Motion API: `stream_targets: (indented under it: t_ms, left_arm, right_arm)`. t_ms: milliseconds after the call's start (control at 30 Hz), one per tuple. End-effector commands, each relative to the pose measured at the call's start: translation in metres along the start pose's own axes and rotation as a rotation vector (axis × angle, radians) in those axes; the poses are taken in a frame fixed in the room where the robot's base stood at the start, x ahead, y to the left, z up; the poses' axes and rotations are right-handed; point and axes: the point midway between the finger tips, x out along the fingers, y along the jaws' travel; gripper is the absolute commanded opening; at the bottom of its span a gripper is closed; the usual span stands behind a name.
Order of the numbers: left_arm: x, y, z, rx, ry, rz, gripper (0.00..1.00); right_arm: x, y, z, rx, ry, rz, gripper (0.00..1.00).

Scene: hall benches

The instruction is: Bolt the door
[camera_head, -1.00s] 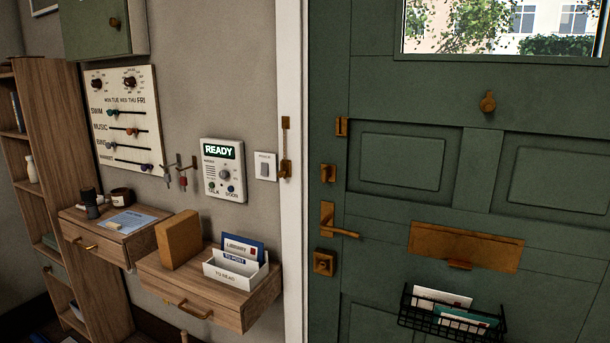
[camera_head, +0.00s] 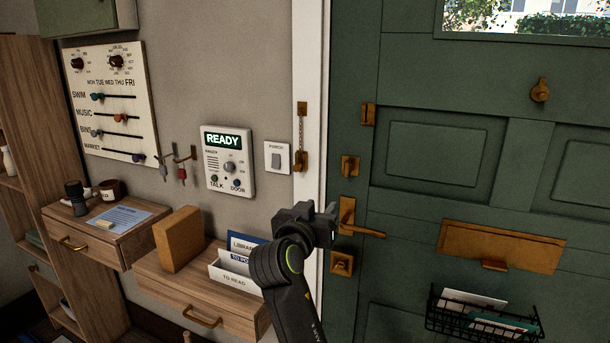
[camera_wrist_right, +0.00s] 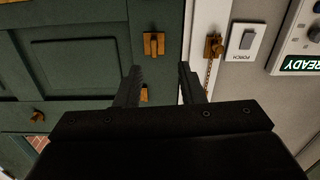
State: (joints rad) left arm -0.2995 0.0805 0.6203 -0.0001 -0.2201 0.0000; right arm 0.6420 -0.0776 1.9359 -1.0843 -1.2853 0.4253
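The green door (camera_head: 400,235) is closed against its white frame (camera_head: 310,110). A brass thumb-turn (camera_head: 349,166) sits above the brass lever handle (camera_head: 350,217), with a square brass lock plate (camera_head: 341,264) below. My right gripper (camera_head: 325,212) is in front of the door's frame-side edge, left of the lever and lower than the thumb-turn. In the right wrist view, which is upside down, my right gripper (camera_wrist_right: 160,84) is open with nothing between its fingers. The thumb-turn (camera_wrist_right: 154,45) shows beyond the fingers, not touched. My left gripper is not in view.
A door chain (camera_head: 300,130) hangs on the frame, apart from its brass catch (camera_head: 368,114) on the door. The porch switch (camera_head: 278,158) and intercom (camera_head: 228,162) are on the wall. A letter rack (camera_head: 235,272) stands behind my arm; a wire basket (camera_head: 480,318) hangs low.

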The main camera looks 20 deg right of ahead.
Motion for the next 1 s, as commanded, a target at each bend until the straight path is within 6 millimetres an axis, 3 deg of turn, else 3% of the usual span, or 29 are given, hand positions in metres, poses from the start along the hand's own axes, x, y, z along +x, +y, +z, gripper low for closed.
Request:
stream_targets:
  t_ms: [100,367,1000]
  left_arm:
    - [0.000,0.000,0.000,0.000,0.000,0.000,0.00]
    - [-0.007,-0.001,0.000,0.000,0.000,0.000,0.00]
    - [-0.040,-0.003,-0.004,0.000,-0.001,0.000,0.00]
  right_arm:
    - [-0.009,0.015,-0.024,0.070,0.022,0.039,0.35]
    - [0.008,0.019,-0.030,0.077,0.029,0.049,0.35]
    - [0.129,0.025,-0.032,0.075,0.025,0.048,0.35]
